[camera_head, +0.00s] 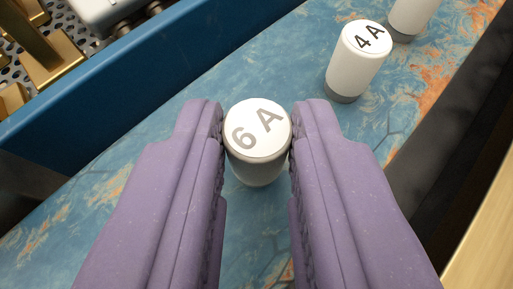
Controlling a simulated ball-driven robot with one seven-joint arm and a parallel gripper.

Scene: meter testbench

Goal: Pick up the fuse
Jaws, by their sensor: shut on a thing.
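A white cylindrical fuse (257,138) marked "6 A" stands between the two purple fingers of my gripper (257,140). The fingertips touch it on the left and right, so my gripper is shut on it. Its top faces the camera; its lower end is partly hidden, and I cannot tell whether it rests on the surface. A second white fuse (354,68) marked "4 A", with a grey base, stands apart at the upper right.
A third white cylinder (413,14) is cut off at the top edge. The fuses stand on a blue and orange patterned surface (140,155). A blue wall (150,80) runs along the left, with brass parts (50,60) beyond it. A dark strip (455,120) borders the right.

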